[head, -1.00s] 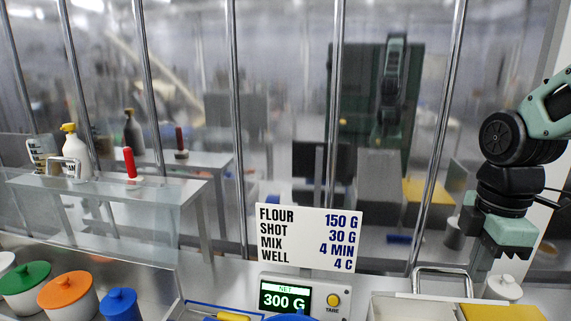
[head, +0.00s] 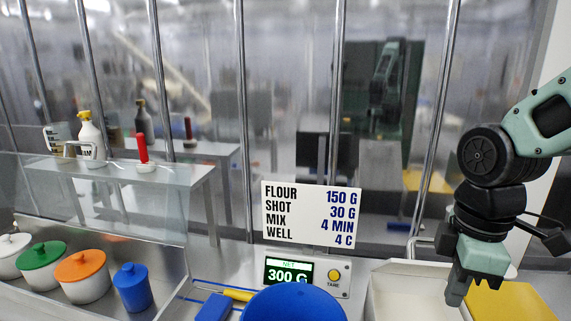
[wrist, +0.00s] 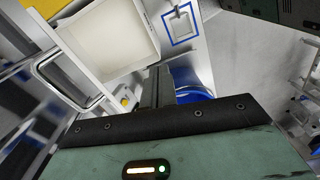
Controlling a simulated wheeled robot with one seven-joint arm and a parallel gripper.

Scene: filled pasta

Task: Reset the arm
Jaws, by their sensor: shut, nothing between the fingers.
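My gripper (head: 461,291) hangs at the right of the head view, pointing down, in front of the white tray and beside the yellow board. Its fingers are shut with nothing between them. In the wrist view the closed fingers (wrist: 158,88) stick out past the dark edge of the gripper body, in front of a blue bowl (wrist: 190,80). The upper arm leaves the head view at the right edge.
The blue bowl (head: 292,303) stands in front of the scale display (head: 288,272), which reads 300 G. A white tray (head: 392,272) and a yellow board (head: 512,300) lie at right. Lidded pots, including an orange-lidded one (head: 80,266), stand at left. A recipe sign (head: 311,214) stands behind.

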